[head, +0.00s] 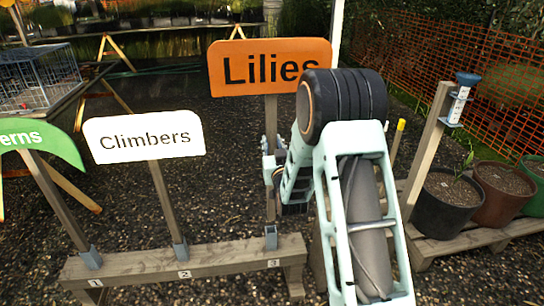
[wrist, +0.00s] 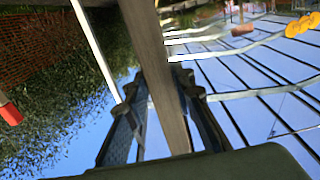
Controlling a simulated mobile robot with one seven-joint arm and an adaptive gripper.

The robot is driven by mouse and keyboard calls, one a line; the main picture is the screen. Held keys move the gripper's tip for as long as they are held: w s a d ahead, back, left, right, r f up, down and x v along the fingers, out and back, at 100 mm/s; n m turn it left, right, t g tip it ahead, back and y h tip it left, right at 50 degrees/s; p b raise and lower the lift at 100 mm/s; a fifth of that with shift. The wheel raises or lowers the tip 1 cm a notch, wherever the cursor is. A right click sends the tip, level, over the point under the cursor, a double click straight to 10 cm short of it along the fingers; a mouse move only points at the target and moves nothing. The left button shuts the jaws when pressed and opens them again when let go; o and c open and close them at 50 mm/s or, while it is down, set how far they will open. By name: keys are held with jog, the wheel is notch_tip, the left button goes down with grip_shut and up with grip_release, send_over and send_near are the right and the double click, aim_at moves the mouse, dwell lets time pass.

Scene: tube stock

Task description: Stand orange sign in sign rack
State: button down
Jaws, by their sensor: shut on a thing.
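The orange sign (head: 238,82) reads "Lilies" and stands upright on a grey wooden post (head: 271,118). My gripper (head: 272,165) is shut on this post, partway down. In the wrist view the post (wrist: 158,60) runs between the two fingers of my gripper (wrist: 160,98). The sign rack (head: 225,255) is a low wooden beam with metal sockets numbered 1, 2 and 3. The post's lower end is at socket 3 (head: 271,239), in line with it; I cannot tell whether it is inside or just above.
The white "Climbers" sign (head: 145,135) stands in socket 2 and a green sign (head: 45,140) in socket 1, both leaning left. A wooden post with a gauge (head: 425,150) and potted plants (head: 447,200) stand at right. A wire cage on a table (head: 40,80) is at left.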

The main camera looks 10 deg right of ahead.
notch_tip(320, 180, down, 6)
jog(key=b, duration=0.2)
jog(key=shift+b, duration=0.3)
jog(key=shift+w, duration=0.1)
dwell(0.4)
jog(key=shift+b, duration=0.35)
dwell(0.4)
jog(key=shift+f, duration=0.15)
jog(key=shift+f+b, duration=0.85)
jog(key=shift+b, duration=0.25)
jog(key=shift+f, duration=0.1)
jog(key=shift+f+b, duration=1.35)
jog(key=shift+b, duration=0.15)
jog(key=shift+f, duration=0.15)
